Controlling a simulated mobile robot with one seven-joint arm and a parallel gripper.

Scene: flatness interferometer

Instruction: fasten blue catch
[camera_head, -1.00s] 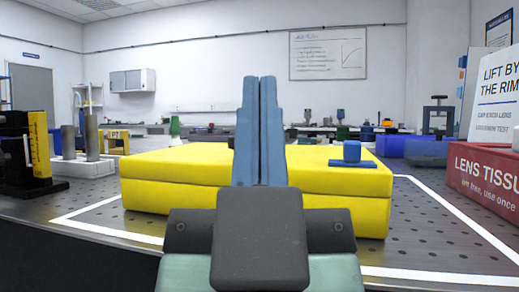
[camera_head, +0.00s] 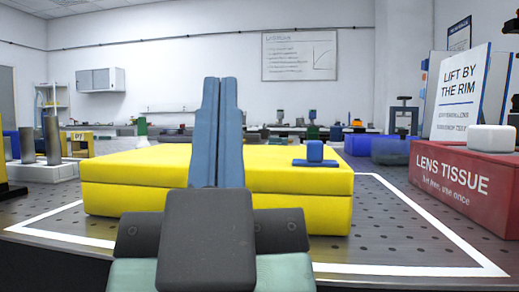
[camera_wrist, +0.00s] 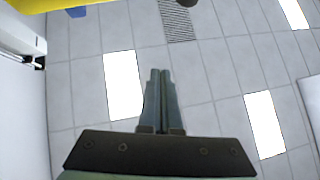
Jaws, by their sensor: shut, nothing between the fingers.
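A yellow case (camera_head: 120,187) lies on the dark perforated bench top. A seam runs along its front, and its upper half rests flat on the lower half. The blue catch (camera_head: 315,152), a small knob on a flat blue plate, is on the case's top at the right, near the front edge. My gripper (camera_head: 219,80) is shut and empty, its blue fingers pointing up in front of the case, left of the catch and apart from it. In the wrist view my gripper (camera_wrist: 160,72) points across ceiling panels. Part of the front is hidden behind my gripper.
A red lens tissue box (camera_head: 462,190) stands at the right with a white block (camera_head: 491,138) on it and a sign (camera_head: 462,92) behind. Grey cylinders (camera_head: 52,140) stand at the left. A white line (camera_head: 420,268) frames the case; bench around it is clear.

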